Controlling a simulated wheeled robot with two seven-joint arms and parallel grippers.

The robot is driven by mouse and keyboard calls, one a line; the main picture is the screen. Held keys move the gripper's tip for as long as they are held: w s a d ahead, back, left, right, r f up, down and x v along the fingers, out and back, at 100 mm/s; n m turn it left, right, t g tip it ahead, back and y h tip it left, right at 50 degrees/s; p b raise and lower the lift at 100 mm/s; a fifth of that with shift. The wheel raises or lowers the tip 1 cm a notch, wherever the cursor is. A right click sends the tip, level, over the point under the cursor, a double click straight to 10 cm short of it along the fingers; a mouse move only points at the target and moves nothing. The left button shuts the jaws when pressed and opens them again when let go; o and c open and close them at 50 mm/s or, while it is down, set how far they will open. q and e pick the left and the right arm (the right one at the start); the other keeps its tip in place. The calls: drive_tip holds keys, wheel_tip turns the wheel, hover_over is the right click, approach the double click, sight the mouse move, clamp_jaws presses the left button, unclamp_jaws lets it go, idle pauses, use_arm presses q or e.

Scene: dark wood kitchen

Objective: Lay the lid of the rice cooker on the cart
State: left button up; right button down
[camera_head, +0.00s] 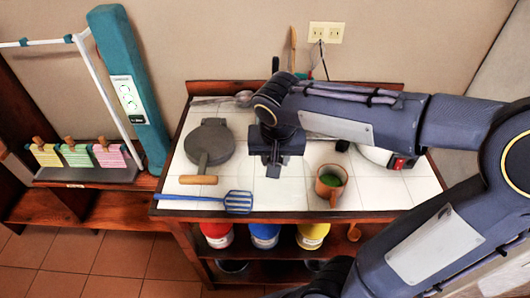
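The cart (291,198) has a white tiled top with a dark wood rim. A white appliance with a red switch (373,155), likely the rice cooker, stands at the right of the cart top, largely hidden behind my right forearm. My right gripper (272,167) points down over the middle of the cart top, left of the cooker. My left gripper is out of view.
A grey round pan (209,143) with a wooden handle lies left of the gripper. A blue spatula (238,201) lies at the front left, a brown mug (331,183) with green contents at the front right. Tiles between spatula and mug are clear. Metal utensils lie at the back.

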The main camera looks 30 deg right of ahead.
drive_tip(key=w, duration=0.1)
drive_tip(key=w+f, duration=0.1)
drive_tip(key=w, duration=0.1)
drive_tip(key=w+f, duration=0.1)
drive_tip(key=shift+w+d+p, duration=0.35)
drive_tip(key=shift+d+p, duration=0.05)
drive_tip(key=w+f, duration=0.2)
drive_tip(key=f, duration=0.1)
drive_tip(key=w+f, duration=0.2)
drive_tip(key=shift+d+f, duration=0.15)
drive_tip(key=shift+d, duration=0.2)
drive_tip(key=x, duration=0.3)
drive_tip(key=shift+s+a+f, duration=0.1)
drive_tip(key=shift+a+f, duration=0.05)
drive_tip(key=shift+f, duration=0.15)
drive_tip(key=c, duration=1)
unclamp_jaws()
drive_tip(key=shift+c, duration=0.2)
drive_tip(key=shift+r, duration=0.1)
